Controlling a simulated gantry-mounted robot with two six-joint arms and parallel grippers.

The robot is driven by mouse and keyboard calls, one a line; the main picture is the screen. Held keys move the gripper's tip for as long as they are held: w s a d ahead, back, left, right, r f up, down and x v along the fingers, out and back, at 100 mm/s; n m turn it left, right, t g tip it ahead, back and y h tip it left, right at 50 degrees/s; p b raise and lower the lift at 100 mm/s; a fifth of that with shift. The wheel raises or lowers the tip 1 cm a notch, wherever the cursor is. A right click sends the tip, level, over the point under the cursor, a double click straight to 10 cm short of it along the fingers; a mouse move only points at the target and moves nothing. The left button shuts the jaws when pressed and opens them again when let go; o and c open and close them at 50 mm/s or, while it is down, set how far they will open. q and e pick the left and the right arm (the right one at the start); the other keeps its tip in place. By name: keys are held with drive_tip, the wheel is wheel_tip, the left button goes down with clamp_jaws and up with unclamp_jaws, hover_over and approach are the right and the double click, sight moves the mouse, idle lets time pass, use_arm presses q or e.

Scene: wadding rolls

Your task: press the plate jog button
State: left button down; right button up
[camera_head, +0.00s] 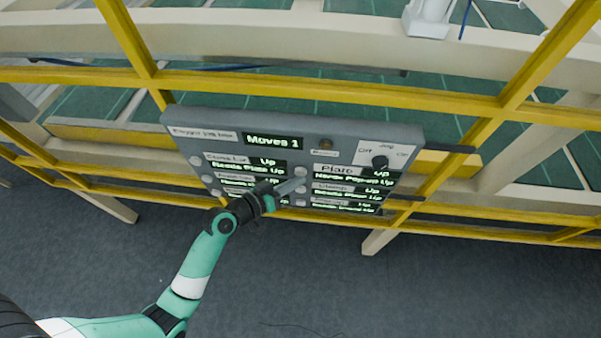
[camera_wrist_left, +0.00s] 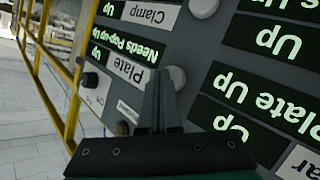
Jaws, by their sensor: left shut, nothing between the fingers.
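The grey control panel (camera_head: 228,124) has a Plate label (camera_head: 338,169) in its right column, which also shows in the wrist view (camera_wrist_left: 127,70). Left of that label in the head view is a round grey plate button (camera_head: 300,171); it also shows in the wrist view (camera_wrist_left: 177,77). My left gripper (camera_head: 302,183) is shut and empty, its fingers pointing at the panel. In the wrist view the fingertips (camera_wrist_left: 157,76) are right beside the plate button and overlap its edge. I cannot tell whether they touch it. My right gripper is not in view.
The panel is mounted at a yellow rail frame (camera_head: 330,90). Other round buttons, such as the one by Clamp (camera_wrist_left: 203,8), sit close by. A black jog knob (camera_head: 380,162) marked Off and On is at the panel's upper right. Grey floor lies below.

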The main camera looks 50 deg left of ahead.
use_arm(q)
drive_tip(key=shift+w+a, duration=0.35)
idle(0.5)
idle(0.3)
drive_tip(key=shift+s+d, duration=0.6)
drive_tip(key=shift+s, duration=0.1)
drive_tip(key=s+d+p, duration=0.1)
drive_tip(key=s+d, duration=0.2)
drive_tip(key=shift+s+d+p, duration=0.15)
drive_tip(key=shift+s+p, duration=0.25)
idle(0.6)
